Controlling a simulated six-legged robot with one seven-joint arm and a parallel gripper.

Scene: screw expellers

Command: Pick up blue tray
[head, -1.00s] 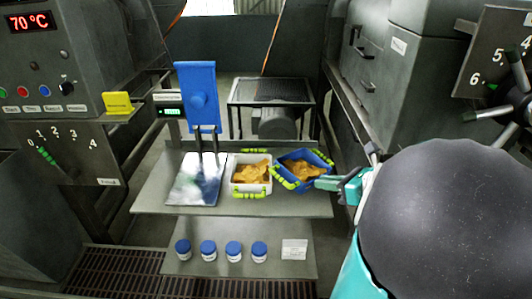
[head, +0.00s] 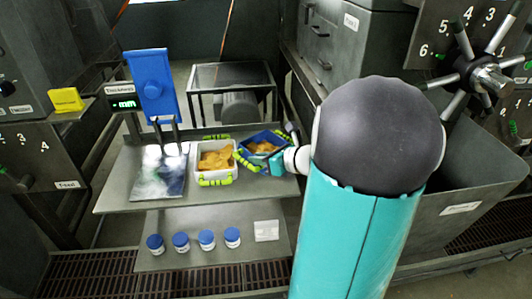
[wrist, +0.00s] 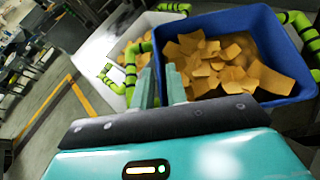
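The blue tray (head: 247,148) holds brown-orange flakes and sits turned at an angle at the right end of the grey shelf, beside a white tray (head: 203,172). It has green handles. In the wrist view the blue tray (wrist: 262,102) fills the upper right. My gripper (head: 275,166) is at its near side in the head view. In the wrist view the two teal fingers of my gripper (wrist: 162,72) are close together at the tray's near left corner, by a green handle (wrist: 131,68). Whether they grip anything cannot be told.
A shiny metal plate (head: 160,178) lies left of the white tray, below an upright blue part (head: 152,88). Several blue-lidded jars (head: 181,241) stand on the lower shelf. A handwheel (head: 487,72) and a grey cabinet (head: 335,45) are at the right.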

